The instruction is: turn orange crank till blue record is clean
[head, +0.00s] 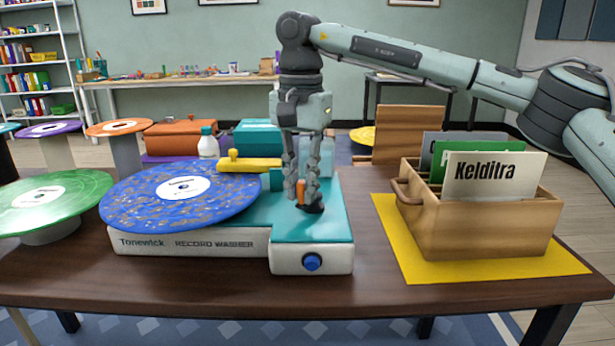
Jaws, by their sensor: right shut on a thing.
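The blue record (140,207) lies flat on the record washer (190,243), left of its middle. Brownish specks cover much of its blue surface around the white label. The orange crank (300,189) stands on the teal right part of the washer. My right gripper (301,195) points straight down and is shut on the crank's orange handle, with its fingers on both sides of it. The crank's dark base shows just below the fingertips. My left gripper is not in view.
A green record (42,200) stands at the left, close to the blue one. A wooden crate (480,228) with record sleeves sits on a yellow mat (420,267) at the right.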

